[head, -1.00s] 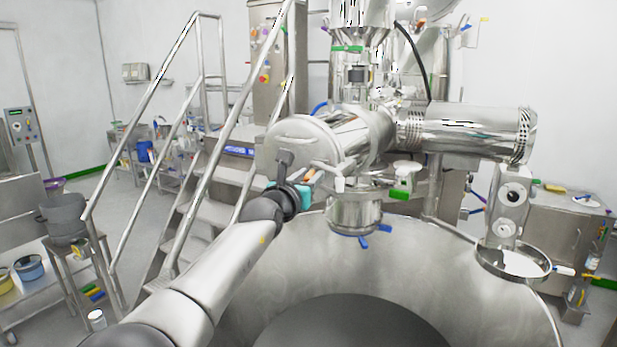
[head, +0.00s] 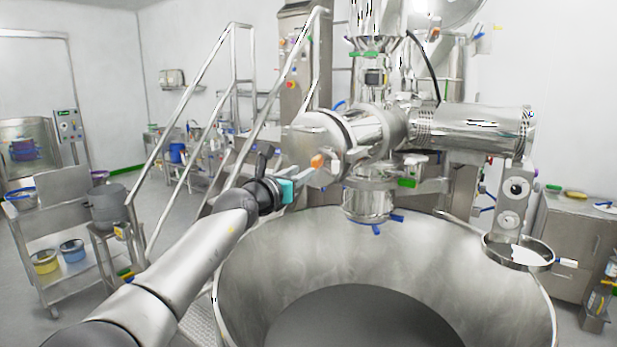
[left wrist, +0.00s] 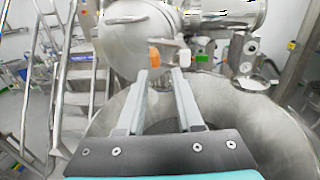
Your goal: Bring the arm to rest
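My left arm (head: 185,260) reaches in from the lower left in the head view. My left gripper (head: 313,178), with a teal body and grey fingers, is in front of the round end of the steel machine housing (head: 322,130). In the left wrist view its two fingers (left wrist: 159,75) stand apart with nothing between them. An orange-tipped handle (head: 318,161) shows just beyond the fingertips; it also shows in the left wrist view (left wrist: 154,57). I cannot tell how large the gap is. My right gripper is not in view.
A large open steel bowl (head: 460,250) lies below and right of the gripper. Steel stairs with handrails (head: 190,95) stand behind on the left. A trolley with tubs (head: 30,225) is at far left. A steel cabinet (head: 570,240) is at right.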

